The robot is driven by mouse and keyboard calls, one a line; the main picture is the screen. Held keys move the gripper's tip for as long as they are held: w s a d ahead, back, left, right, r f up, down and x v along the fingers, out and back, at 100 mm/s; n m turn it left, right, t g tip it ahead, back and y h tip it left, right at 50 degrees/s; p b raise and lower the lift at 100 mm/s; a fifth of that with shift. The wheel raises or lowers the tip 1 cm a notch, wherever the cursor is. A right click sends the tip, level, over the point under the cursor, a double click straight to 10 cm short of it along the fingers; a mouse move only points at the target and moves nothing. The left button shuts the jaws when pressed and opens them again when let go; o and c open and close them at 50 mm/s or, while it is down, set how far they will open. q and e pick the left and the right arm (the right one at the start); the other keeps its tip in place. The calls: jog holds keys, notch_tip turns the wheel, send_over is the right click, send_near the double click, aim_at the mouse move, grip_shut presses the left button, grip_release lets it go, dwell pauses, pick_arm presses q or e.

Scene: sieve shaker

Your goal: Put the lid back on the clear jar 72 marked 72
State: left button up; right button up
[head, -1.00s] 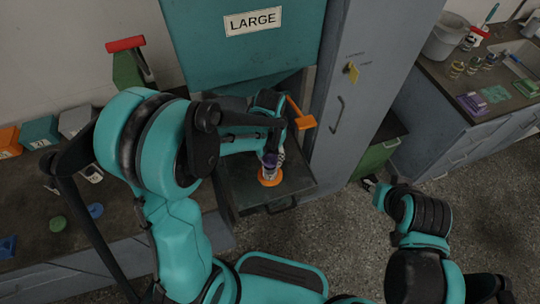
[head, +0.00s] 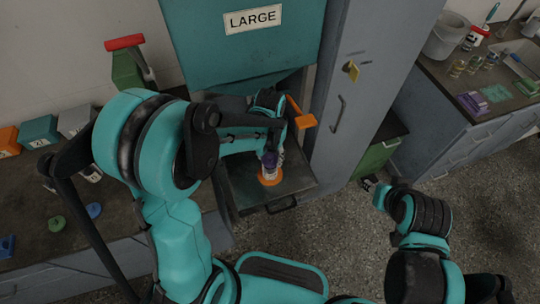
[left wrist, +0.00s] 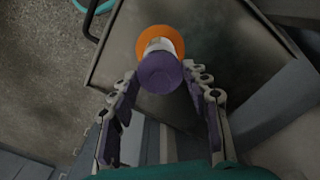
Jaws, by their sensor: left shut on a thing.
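A small jar (head: 268,173) with a white label stands on an orange disc (head: 263,182) on the dark tray; I cannot read its mark. A purple lid (left wrist: 160,73) is at the jar's top, between the fingers of my left gripper (left wrist: 160,78). The left gripper is shut on the lid, above the jar. In the left wrist view the lid overlaps the jar (left wrist: 158,46), so I cannot tell whether it is fully seated. My right gripper (head: 369,184) is a small dark shape at the end of the right arm, far from the jar; its fingers are unclear.
The tray (head: 240,200) sits under a teal machine marked LARGE (head: 250,55). An orange handle (head: 303,118) and a grey cabinet (head: 365,70) are close on the right. A green disc (head: 57,223) and a blue disc (head: 95,210) lie on the left bench.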

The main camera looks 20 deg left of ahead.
pick_arm(q)
jog(key=o, duration=1.4)
jog(key=shift+r, duration=0.1)
jog(key=shift+r+p, duration=2.7)
jog(key=shift+r, duration=0.75)
grip_shut()
